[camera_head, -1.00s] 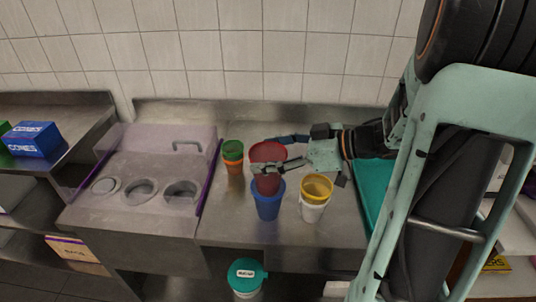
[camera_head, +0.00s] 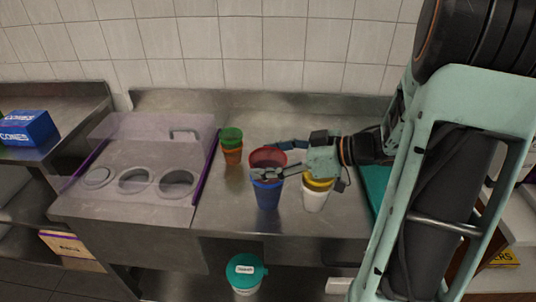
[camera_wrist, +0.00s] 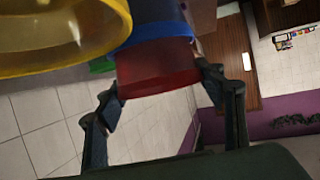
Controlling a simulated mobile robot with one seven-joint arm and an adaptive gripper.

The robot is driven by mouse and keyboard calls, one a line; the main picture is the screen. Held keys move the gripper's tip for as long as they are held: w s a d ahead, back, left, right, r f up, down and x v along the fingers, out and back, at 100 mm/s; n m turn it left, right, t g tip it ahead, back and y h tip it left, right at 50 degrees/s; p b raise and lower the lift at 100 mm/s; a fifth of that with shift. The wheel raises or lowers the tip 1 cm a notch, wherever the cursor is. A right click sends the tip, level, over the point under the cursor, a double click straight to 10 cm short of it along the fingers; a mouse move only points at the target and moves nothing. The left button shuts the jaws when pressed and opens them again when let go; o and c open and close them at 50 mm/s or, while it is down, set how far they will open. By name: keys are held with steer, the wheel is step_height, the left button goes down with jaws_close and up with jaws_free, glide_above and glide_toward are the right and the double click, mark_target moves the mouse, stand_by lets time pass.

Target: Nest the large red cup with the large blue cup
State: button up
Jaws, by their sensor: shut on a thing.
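The blue cup stands on the steel counter. My gripper (camera_head: 266,173) is shut on the red cup from the right, with its fingers around it just above the blue rim. The bottom of the red cup is hidden inside the blue one.
A white cup with a yellow cup (camera_head: 318,185) in it stands close on the right, under my gripper. A green cup (camera_head: 231,134) in an orange one stands behind left. A clear-lidded topping bin (camera_head: 135,160) is at left. The counter (camera_head: 225,205) front is clear.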

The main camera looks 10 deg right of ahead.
steer(key=shift+f, duration=0.15)
steer(key=o, duration=1.1)
step_height(320, 180, up, 9)
steer(key=p, duration=1)
steer(key=shift+p, duration=0.4)
stand_by(0.4)
